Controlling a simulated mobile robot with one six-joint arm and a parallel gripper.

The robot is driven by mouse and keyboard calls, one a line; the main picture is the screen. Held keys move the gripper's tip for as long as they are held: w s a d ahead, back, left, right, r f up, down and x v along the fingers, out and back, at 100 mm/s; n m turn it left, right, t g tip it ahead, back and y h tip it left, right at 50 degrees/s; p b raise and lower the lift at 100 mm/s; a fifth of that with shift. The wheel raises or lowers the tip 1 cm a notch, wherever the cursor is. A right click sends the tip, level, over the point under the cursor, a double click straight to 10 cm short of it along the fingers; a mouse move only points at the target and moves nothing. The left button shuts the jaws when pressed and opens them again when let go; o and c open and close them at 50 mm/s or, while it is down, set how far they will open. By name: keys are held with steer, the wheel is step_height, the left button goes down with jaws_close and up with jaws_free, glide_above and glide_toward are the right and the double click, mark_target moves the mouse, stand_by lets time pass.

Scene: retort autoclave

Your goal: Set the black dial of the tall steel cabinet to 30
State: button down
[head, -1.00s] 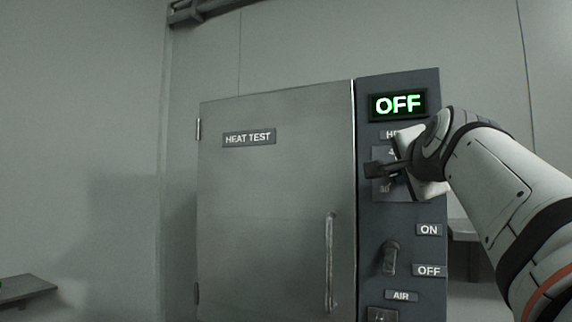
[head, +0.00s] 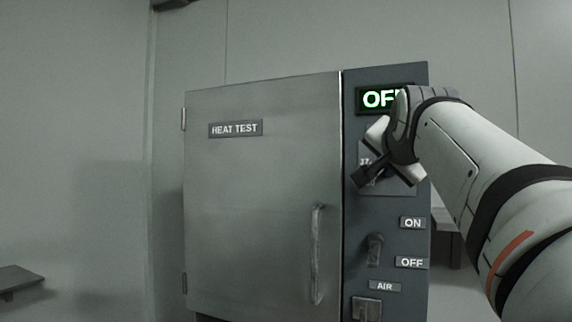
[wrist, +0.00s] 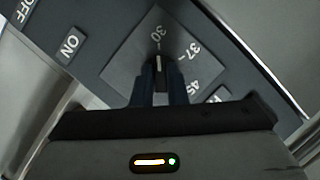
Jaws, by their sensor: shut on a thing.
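The tall steel cabinet (head: 262,200) stands ahead with its door shut and a dark control panel on its right side. In the wrist view the black dial (wrist: 158,62) sits on a grey plate marked 30, 37 and 45. Its white pointer line is in line with the 30 mark (wrist: 159,38). My gripper (wrist: 159,80) is shut on the dial, one finger on each side. In the head view my gripper (head: 368,174) is tilted at the panel and hides most of the dial plate.
The green display (head: 377,99) reads OFF, partly covered by my wrist. Below the dial are a lever switch (head: 375,249) with ON and OFF labels, and an AIR label (head: 384,286). The door has a vertical handle (head: 318,255). A small shelf (head: 18,280) is at far left.

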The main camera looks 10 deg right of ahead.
steer(key=shift+r, duration=0.2)
steer(key=c, duration=1.4)
jaws_free()
steer(key=shift+w+f, duration=0.1)
steer(key=shift+f, duration=0.05)
steer(key=shift+c, duration=0.2)
steer(key=b+v, duration=0.2)
steer(key=v, duration=0.5)
steer(key=shift+s, duration=0.4)
